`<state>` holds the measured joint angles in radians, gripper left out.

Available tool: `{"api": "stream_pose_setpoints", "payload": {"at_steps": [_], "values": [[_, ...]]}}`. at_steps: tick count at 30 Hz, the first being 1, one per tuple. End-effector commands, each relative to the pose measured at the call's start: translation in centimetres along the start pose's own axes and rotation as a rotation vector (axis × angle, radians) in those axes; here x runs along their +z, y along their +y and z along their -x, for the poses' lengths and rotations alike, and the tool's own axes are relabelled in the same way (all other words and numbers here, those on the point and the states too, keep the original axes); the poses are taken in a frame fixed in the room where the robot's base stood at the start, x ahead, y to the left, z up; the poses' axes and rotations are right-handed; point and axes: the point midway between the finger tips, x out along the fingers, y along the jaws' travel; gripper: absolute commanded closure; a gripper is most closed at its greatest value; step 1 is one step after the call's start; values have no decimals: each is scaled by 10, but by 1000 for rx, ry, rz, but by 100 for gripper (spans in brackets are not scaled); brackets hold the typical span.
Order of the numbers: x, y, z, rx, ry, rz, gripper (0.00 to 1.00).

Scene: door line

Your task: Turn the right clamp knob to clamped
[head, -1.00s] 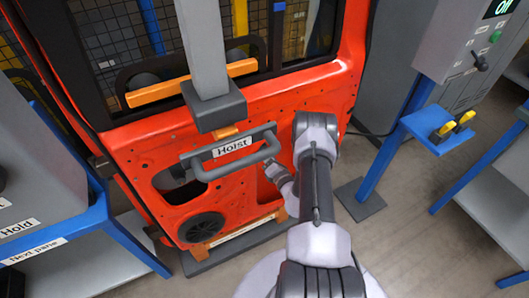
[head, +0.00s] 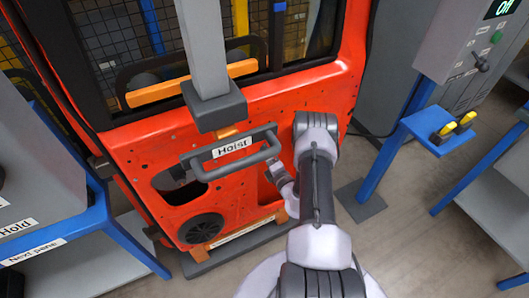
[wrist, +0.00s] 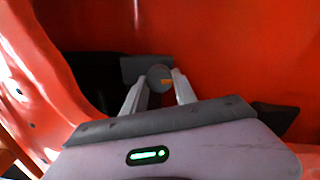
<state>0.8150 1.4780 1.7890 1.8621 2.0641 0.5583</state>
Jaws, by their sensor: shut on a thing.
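The clamp knob (wrist: 158,73) is a small round grey knob with a short orange mark pointing right. It sits in front of a dark grey block against the red door panel. My gripper (wrist: 160,84) has one pale finger on each side of the knob and is shut on it. In the head view my wrist (head: 279,178) reaches to the lower right of the door panel (head: 330,105). The knob cannot be made out there, and my arm covers part of that area.
A grey hoist column with a handle labelled "Hoist" (head: 232,147) hangs before the door, left of my arm. A grey control cabinet (head: 440,45) and a blue stand (head: 412,125) are at right. A blue-framed rack (head: 125,240) is at left.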

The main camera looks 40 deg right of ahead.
Motion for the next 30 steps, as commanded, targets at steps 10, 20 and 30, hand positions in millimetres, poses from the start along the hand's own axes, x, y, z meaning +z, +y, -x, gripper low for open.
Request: {"api": "stream_pose_setpoints", "payload": {"at_steps": [10,20,30], "values": [[-1,-1,1,-2,1,-1,49],[0,0,1,-1,1,0,45],[2,3,81,-7,-5,-5,45]]}}
